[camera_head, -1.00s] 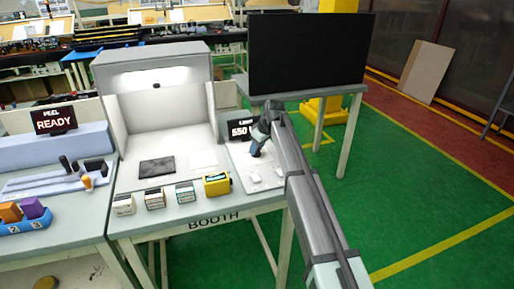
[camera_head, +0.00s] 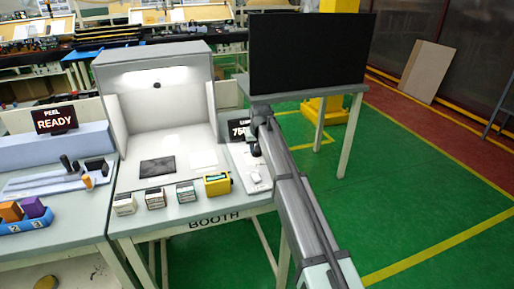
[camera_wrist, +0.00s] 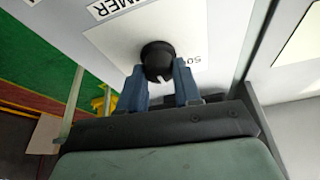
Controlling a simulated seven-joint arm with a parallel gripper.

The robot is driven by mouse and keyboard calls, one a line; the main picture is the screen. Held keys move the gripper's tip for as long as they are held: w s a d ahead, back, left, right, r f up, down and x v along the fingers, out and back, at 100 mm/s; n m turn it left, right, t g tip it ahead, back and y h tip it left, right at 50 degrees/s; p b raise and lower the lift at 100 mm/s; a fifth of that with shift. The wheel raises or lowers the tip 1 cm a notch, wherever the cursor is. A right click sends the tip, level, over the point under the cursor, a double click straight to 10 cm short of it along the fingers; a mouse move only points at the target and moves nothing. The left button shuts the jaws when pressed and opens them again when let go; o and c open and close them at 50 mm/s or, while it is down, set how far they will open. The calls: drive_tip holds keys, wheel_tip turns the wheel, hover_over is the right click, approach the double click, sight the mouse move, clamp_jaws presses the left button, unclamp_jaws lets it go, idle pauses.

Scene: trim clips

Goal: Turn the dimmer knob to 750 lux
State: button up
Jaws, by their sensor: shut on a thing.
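The dimmer knob (camera_wrist: 158,58) is round and black with a white pointer mark, on a white plate (camera_wrist: 112,42) whose label partly reads "MER". In the wrist view the blue fingers of my gripper (camera_wrist: 160,76) stand on either side of the knob and are shut on it.
The light booth (camera_head: 152,66) stands left of my arm. A yellow meter-like box (camera_head: 217,184) and several small boxes (camera_head: 155,197) line the booth table's front edge. A large black screen (camera_head: 306,52) stands on a table behind my arm.

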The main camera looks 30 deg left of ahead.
drive_tip(key=shift+m, duration=0.3)
drive_tip(key=o, duration=1)
drive_tip(key=shift+o, duration=0.2)
drive_tip(key=v, duration=1.3)
drive_tip(key=shift+r, duration=0.4)
